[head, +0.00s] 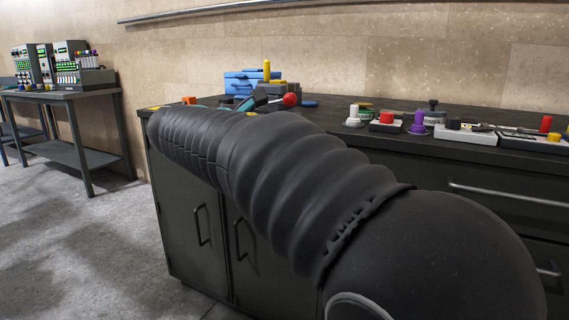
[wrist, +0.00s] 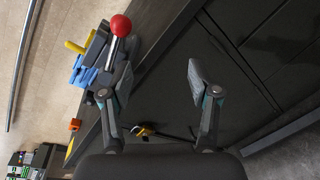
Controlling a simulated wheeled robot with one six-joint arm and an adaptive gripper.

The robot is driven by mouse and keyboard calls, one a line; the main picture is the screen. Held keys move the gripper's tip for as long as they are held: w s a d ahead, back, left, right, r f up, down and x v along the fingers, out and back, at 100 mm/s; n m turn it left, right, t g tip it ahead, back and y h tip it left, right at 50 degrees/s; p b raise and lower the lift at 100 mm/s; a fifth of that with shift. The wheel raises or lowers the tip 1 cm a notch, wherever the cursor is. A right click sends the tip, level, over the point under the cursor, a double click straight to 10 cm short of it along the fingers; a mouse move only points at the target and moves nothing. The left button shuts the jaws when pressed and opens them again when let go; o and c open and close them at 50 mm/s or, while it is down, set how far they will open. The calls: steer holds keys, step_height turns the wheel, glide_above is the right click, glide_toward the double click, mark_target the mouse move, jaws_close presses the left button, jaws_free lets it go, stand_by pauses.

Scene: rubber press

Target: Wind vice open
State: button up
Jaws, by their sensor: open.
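The vice appears to be the blue and dark grey device on the bench top, partly hidden by my arm in the head view. Its blue part (head: 248,80) is at the back, and a red ball (head: 290,99) sits on its dark handle side. In the wrist view, the red ball (wrist: 121,25) is at the upper left, with the blue part (wrist: 88,74) beside it. My gripper (wrist: 158,82) is open and empty. Its left finger overlaps the vice area in the picture; I cannot tell if they touch. In the head view my arm mostly hides the gripper.
The dark bench (head: 465,153) has cabinet doors and drawers with bar handles. Small units with coloured knobs (head: 388,120) stand to the right on its top. A side table (head: 72,95) with instruments stands far left. Grey floor between is clear.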

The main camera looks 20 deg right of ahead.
steer(key=s+d+f+m+g+y, duration=0.1)
steer(key=s+f+m+y, duration=0.1)
steer(key=s+f, duration=0.4)
steer(key=shift+s+d+f+m+y, duration=0.2)
steer(key=shift+s+f+m+y, duration=0.2)
steer(key=shift+y, duration=0.3)
